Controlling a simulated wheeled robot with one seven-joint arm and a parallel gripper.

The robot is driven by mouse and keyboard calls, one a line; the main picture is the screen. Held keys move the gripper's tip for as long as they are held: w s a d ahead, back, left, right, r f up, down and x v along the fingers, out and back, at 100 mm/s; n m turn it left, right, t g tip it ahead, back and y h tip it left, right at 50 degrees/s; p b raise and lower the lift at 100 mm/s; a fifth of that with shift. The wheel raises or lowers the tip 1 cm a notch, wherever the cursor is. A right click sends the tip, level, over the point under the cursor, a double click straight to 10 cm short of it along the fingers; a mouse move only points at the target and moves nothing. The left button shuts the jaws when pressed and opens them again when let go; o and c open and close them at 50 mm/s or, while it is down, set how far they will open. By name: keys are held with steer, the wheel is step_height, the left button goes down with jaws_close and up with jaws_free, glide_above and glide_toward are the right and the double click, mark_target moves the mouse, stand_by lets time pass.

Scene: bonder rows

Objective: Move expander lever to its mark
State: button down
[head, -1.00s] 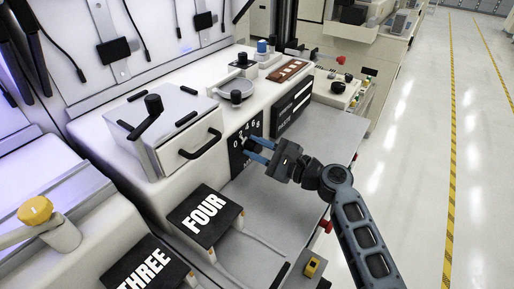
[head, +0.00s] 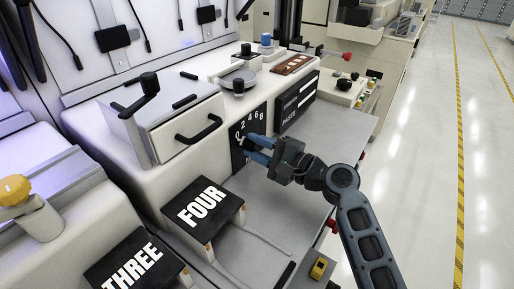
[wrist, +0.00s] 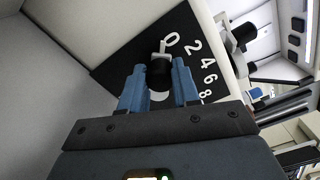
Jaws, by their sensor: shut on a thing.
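A black panel (head: 239,158) on the machine's front carries white numbers 0, 2, 4, 6 and 8 in an arc. A small black knob (wrist: 160,74) with a pale pointer sits on it, the pointer close to the 0. My gripper (head: 250,149) has its blue fingers on either side of this knob and is shut on it; in the head view the fingers mostly hide the knob. I cannot read a label naming the expander lever.
Black blocks marked FOUR (head: 204,203) and THREE (head: 131,262) stand at lower left. A black handle (head: 199,133) juts from the white box. A PASTE panel (head: 297,103) is right of the dial. The grey ledge (head: 345,122) is clear; open floor lies right.

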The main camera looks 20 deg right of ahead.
steer(key=c, duration=0.8)
jaws_free()
steer(key=shift+s, duration=0.1)
steer(key=b+v, duration=0.1)
steer(key=v, duration=0.6)
steer(key=shift+s+d, duration=0.2)
steer(key=shift+s, duration=0.05)
steer(key=shift+s+f, duration=0.1)
